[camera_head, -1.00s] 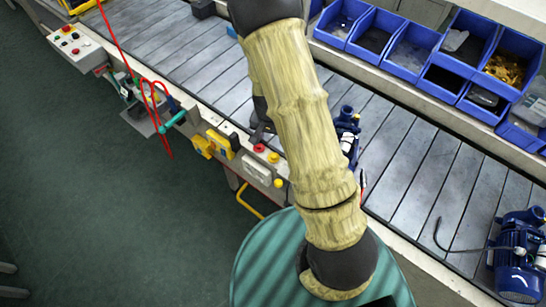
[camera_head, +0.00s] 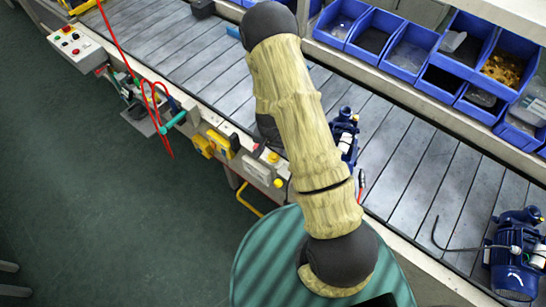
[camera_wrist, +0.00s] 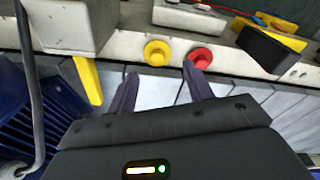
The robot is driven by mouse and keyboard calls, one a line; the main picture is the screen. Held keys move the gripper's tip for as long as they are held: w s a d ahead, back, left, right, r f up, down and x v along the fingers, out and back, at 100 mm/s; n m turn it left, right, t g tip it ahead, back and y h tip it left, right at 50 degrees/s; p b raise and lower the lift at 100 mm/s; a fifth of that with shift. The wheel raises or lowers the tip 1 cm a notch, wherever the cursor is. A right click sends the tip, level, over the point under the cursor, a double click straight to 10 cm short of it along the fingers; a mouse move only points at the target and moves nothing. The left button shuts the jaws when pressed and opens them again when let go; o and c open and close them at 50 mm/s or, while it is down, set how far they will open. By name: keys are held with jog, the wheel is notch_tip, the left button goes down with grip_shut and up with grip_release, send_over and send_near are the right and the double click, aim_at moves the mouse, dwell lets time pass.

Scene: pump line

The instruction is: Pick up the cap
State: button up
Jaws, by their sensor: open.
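I cannot make out a cap for certain in either view. In the wrist view my gripper (camera_wrist: 160,72) is open, with nothing between its two dark fingers. Just beyond the fingertips, a yellow round knob (camera_wrist: 157,53) and a red round knob (camera_wrist: 201,57) sit side by side on the pale edge of the line. Slatted grey conveyor shows between and beside the fingers. In the head view my arm hides most of the gripper and what lies under it.
A blue finned motor (camera_wrist: 40,125) with a grey cable stands close left of my gripper. A blue pump (camera_head: 344,135) stands on the conveyor (camera_head: 400,150) right of my arm, another pump (camera_head: 517,255) at lower right. Blue bins (camera_head: 410,50) line the back shelf.

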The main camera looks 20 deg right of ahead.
aim_at(273, 156)
jog(key=shift+d+f+p, duration=0.15)
jog(key=shift+f+p, duration=0.4)
jog(key=shift+f, duration=0.75)
jog(key=shift+d+f+p, duration=0.1)
jog(key=shift+f+p, duration=0.4)
jog(key=shift+f, duration=0.8)
jog(key=shift+c, duration=0.4)
jog(key=c, duration=0.6)
